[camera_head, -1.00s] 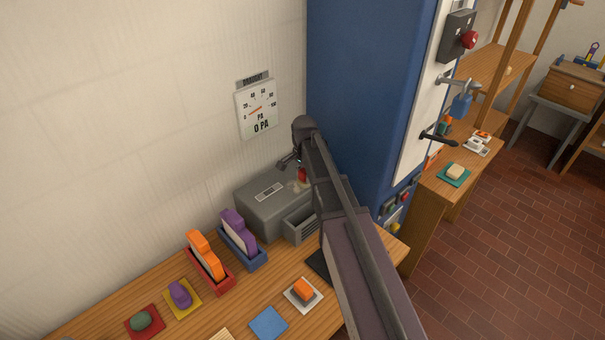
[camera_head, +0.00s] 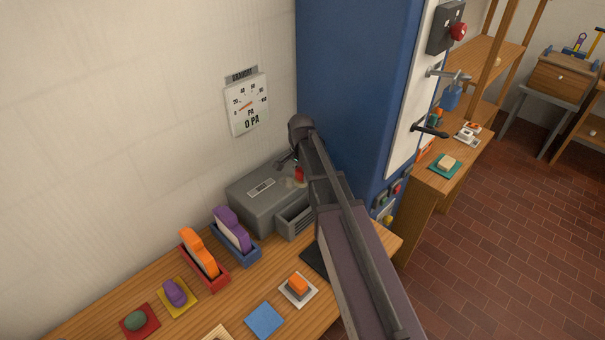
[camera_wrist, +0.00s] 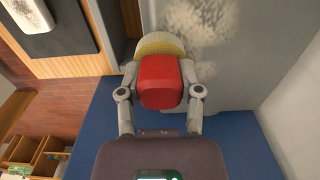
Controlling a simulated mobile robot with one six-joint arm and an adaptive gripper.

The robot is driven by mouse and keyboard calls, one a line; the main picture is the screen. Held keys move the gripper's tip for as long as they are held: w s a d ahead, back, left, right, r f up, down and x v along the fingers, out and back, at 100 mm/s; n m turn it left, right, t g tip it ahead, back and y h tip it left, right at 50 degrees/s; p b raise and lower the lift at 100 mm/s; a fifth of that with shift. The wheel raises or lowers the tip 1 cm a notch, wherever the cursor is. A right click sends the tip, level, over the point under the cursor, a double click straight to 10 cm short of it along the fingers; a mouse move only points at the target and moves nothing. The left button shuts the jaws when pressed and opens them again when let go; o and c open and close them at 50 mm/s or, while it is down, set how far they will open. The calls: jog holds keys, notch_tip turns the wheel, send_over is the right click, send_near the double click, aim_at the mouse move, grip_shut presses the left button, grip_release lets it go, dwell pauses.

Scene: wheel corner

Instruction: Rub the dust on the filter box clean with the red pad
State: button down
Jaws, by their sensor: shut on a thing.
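The grey filter box (camera_head: 250,206) stands on the wooden bench against the wall. Its grey top (camera_wrist: 235,65) fills much of the wrist view, with speckled dust (camera_wrist: 198,22) in a patch at the top of the picture. My gripper (camera_wrist: 158,75) is shut on the red pad (camera_wrist: 160,82), one finger on each side. The pad has a pale yellow face on its far side, over or against the dust. I cannot tell if it touches. In the head view the red pad (camera_head: 299,175) shows at the box's right part, partly hidden by my arm.
A blue cabinet (camera_head: 345,80) rises close behind and right of the box. An open grey drawer or vent (camera_head: 294,220) juts from its front. Orange and purple pieces in red (camera_head: 211,279) and blue (camera_head: 242,253) holders stand left. A draught gauge (camera_head: 247,104) hangs above.

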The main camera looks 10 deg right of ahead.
jog(key=shift+s+a, duration=0.55)
jog(key=shift+a, duration=0.1)
jog(key=shift+f, duration=0.1)
jog(key=shift+w, duration=0.1)
jog(key=shift+w+a, duration=0.55)
jog(key=shift+w, duration=0.25)
jog(key=shift+w+a, duration=0.5)
jog(key=shift+w, duration=0.3)
jog(key=shift+w+a, duration=0.55)
jog(key=shift+w, duration=0.2)
jog(key=shift+w+a, duration=0.5)
jog(key=shift+w, duration=0.25)
